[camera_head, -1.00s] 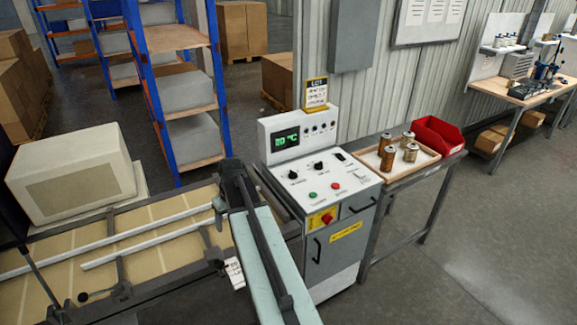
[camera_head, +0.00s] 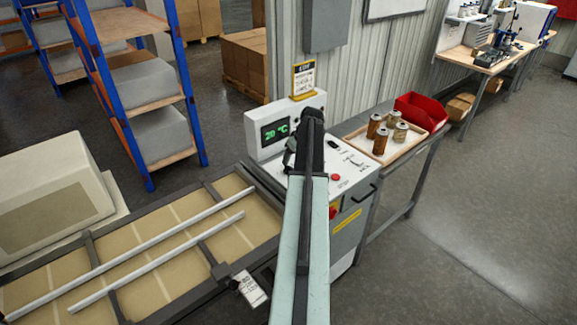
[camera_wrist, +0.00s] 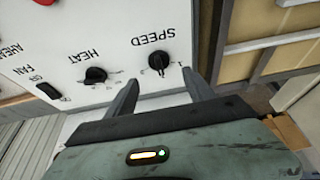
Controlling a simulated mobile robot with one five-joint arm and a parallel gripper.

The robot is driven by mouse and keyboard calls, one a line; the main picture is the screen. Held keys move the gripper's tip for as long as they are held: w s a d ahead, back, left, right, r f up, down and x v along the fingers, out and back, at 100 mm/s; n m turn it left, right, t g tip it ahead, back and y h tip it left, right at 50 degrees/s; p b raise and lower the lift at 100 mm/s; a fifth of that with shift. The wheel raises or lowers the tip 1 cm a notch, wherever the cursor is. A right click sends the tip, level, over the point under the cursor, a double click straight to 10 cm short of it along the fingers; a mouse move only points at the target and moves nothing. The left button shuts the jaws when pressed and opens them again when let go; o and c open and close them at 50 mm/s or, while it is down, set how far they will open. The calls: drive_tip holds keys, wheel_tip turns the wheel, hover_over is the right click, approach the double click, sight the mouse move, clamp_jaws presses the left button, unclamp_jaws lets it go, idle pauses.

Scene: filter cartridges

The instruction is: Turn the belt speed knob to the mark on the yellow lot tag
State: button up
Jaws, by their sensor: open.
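The belt speed knob (camera_wrist: 158,60) is a black knob under an upside-down SPEED label on the white panel in the wrist view. My gripper (camera_wrist: 159,76) is open, with one finger on each side just short of the knob; I cannot tell whether either touches it. In the head view my gripper (camera_head: 312,120) is over the control console (camera_head: 345,205) and hides the knobs. The yellow-framed lot tag (camera_head: 303,80) stands upright on top of the console's back; its writing is too small to read surely.
A black HEAT knob (camera_wrist: 95,75) and a FAN switch (camera_wrist: 48,91) sit beside the speed knob. A green display (camera_head: 275,131) reads 20 °C. A tray (camera_head: 408,148) with several canisters and a red bin (camera_head: 420,110) stand to the right. A conveyor (camera_head: 130,245) lies left.

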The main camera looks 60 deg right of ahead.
sight(289, 166)
drive_tip(key=b+x, duration=0.6)
drive_tip(key=x, duration=0.1)
drive_tip(key=shift+d+f, duration=0.1)
drive_tip(key=shift+f, duration=0.2)
drive_tip(key=shift+r, duration=0.1)
drive_tip(key=c, duration=1.3)
drive_tip(key=shift+s+d, duration=0.1)
drive_tip(key=shift+c, duration=0.2)
